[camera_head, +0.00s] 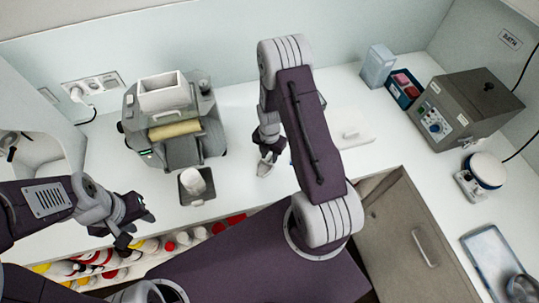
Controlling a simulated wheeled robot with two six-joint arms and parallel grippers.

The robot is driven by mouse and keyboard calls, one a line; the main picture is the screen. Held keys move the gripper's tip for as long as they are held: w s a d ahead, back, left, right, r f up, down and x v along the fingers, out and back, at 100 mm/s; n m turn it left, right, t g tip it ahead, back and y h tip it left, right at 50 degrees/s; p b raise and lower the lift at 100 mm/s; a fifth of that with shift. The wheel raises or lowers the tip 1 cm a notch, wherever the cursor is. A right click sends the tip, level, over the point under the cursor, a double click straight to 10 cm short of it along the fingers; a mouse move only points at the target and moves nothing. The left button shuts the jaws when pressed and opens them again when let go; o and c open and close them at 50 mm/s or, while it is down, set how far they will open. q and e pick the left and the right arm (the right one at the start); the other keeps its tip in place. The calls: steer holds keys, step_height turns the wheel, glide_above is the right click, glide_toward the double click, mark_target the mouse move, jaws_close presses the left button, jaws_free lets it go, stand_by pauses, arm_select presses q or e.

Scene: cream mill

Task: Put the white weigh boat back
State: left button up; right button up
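A small pale, boat-like piece (265,168) shows at the tips of my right gripper (268,155), low over the white counter; it looks like the white weigh boat, but it is too small to be sure. I cannot tell whether the fingers are closed on it. The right arm hides part of the counter behind it. My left gripper (138,226) is open and empty at the counter's front left edge, with its fingers apart.
A grey mill (180,150) with a white hopper stands at back left, a dark tray (187,201) with a white jar before it. A white slab (364,137) lies right of my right arm. A grey bath (463,120), a round-topped device (487,170) and a metal tray (482,243) are farther right.

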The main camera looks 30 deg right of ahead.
mark_target(270, 157)
steer(key=shift+r, duration=0.2)
steer(key=shift+w+r, duration=0.1)
steer(key=shift+r, duration=0.15)
step_height(270, 157, up, 12)
steer(key=f+b, duration=0.1)
steer(key=b, duration=0.1)
steer(key=s+a+r+m, duration=0.2)
steer(key=s+m, duration=0.3)
steer(key=m, duration=0.7)
steer(key=s+a+r+m+t, duration=0.1)
steer(key=s+a+r+m, duration=0.2)
steer(key=m, duration=0.9)
steer(key=shift+s+a+m, duration=0.4)
steer(key=shift+s+a, duration=0.75)
steer(key=shift+a, duration=0.1)
